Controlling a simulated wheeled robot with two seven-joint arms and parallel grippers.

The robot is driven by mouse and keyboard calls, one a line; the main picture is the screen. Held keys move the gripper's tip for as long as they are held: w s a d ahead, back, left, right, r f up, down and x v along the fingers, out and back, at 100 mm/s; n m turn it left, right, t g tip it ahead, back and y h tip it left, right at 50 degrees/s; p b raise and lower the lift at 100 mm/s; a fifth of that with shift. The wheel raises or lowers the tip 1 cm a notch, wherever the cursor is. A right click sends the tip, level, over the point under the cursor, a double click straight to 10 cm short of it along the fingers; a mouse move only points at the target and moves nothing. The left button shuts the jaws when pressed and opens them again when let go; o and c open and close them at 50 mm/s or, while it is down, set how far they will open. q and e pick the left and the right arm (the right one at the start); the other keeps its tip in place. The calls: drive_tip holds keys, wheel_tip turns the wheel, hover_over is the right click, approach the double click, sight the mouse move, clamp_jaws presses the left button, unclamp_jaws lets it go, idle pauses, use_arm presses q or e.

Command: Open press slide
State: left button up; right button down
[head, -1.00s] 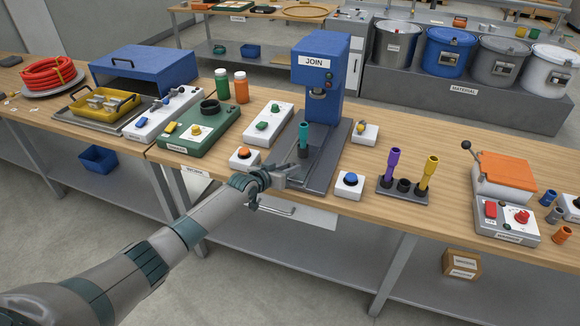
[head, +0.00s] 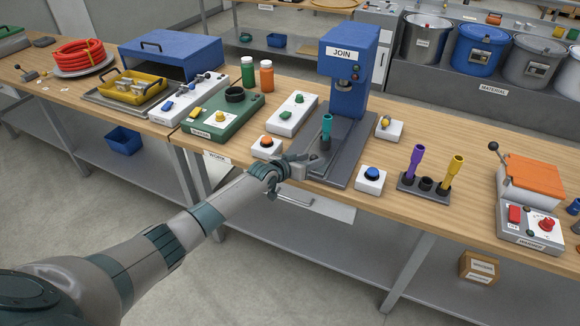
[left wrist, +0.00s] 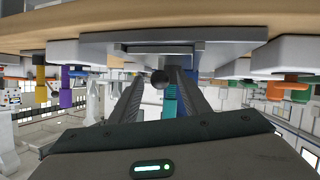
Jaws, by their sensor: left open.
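The blue press (head: 347,75) marked JOIN stands on the table with its dark grey slide and base plate (head: 345,165) reaching toward the front edge. A teal tube (head: 326,128) stands upright on the slide and also shows in the left wrist view (left wrist: 169,104). My left gripper (head: 306,162) is at the front left part of the plate, fingers pointing toward the press. In the left wrist view its open fingers (left wrist: 158,78) flank a dark round knob (left wrist: 160,77). I cannot tell whether they touch it. My right gripper is out of view.
A blue button box (head: 371,178) stands right of the plate and an orange button box (head: 267,146) left of it. A rack (head: 423,187) with purple and yellow tubes is further right.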

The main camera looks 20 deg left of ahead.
use_arm(q)
drive_tip(key=shift+s+a+r, duration=0.15)
drive_tip(key=shift+s+a, duration=0.05)
drive_tip(key=shift+s, duration=0.4)
drive_tip(key=b+v, duration=0.2)
drive_tip(key=v, duration=1.3)
drive_tip(key=shift+s+r, duration=0.25)
drive_tip(key=shift+a, duration=0.1)
